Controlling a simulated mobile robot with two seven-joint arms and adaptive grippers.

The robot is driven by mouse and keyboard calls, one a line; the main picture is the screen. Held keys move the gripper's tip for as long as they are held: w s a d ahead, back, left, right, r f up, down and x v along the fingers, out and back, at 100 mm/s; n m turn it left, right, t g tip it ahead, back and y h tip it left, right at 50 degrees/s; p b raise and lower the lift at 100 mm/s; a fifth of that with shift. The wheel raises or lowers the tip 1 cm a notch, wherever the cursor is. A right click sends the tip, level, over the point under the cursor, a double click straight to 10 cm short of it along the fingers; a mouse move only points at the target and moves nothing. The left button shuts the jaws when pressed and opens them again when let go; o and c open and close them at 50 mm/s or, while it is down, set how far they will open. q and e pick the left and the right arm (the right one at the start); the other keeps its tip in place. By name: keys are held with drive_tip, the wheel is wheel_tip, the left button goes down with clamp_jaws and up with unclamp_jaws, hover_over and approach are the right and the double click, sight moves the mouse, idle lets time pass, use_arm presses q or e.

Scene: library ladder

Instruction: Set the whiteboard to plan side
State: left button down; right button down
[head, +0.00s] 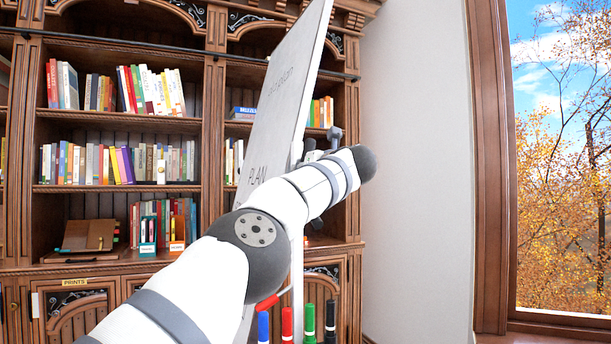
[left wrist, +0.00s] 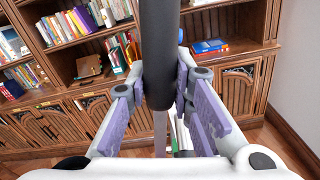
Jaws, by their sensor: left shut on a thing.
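The whiteboard (head: 278,110) stands steeply tilted in the head view, seen at a sharp angle. The word PLAN shows near its lower edge, and smaller lettering higher up is hard to read. My left arm crosses in front of its lower right part. My left gripper (left wrist: 160,95) is at the board's right edge, mostly hidden in the head view by my wrist. In the left wrist view its purple-padded fingers are shut on a dark round bar (left wrist: 159,50). How the bar joins the board is hidden. My right gripper is not in view.
Blue (head: 263,328), red (head: 287,325), green (head: 310,323) and black (head: 330,321) markers stand below the board. A tall wooden bookcase (head: 210,120) fills the back left. A bare wall (head: 415,150) and a window (head: 562,150) are on the right.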

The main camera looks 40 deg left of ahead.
use_arm(q)
drive_tip(key=shift+w+d+r+n+b, duration=0.1)
drive_tip(key=shift+n+b, duration=0.1)
drive_tip(key=shift+n, duration=0.35)
drive_tip(key=shift+w+n+b, duration=0.1)
drive_tip(key=shift+n+b, duration=0.05)
drive_tip(key=shift+n, duration=0.4)
drive_tip(key=shift+r, duration=0.1)
drive_tip(key=c, duration=1.4)
unclamp_jaws()
drive_tip(key=shift+s+d, duration=0.1)
drive_tip(key=shift+d, duration=0.45)
drive_tip(key=v, duration=1.1)
